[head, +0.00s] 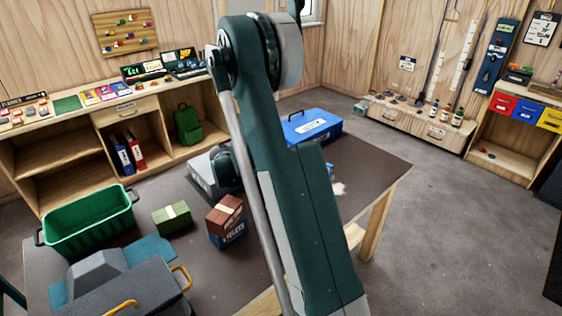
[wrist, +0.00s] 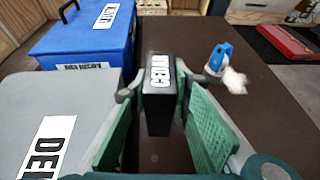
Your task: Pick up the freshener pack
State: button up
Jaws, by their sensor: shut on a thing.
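A small black pack (wrist: 158,112) with white lettering stands upright between the fingers of my gripper (wrist: 157,92) in the wrist view. It appears to be the freshener pack, though I cannot read its label surely. The green-padded fingers are shut on its two sides, with the fingertips at its edges. Whether its bottom touches the table is not clear. In the head view my arm hides the pack and most of the gripper.
A blue case (wrist: 88,35) and a grey case (wrist: 25,110) lie left of the pack. A blue object (wrist: 220,57) beside white powder (wrist: 235,80) sits beyond it to the right. A green crate (head: 88,222) and small boxes share the table (head: 385,165).

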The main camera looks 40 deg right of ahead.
notch_tip(320, 180, up, 6)
jog(key=shift+f+p, duration=0.15)
jog(key=shift+p, duration=0.35)
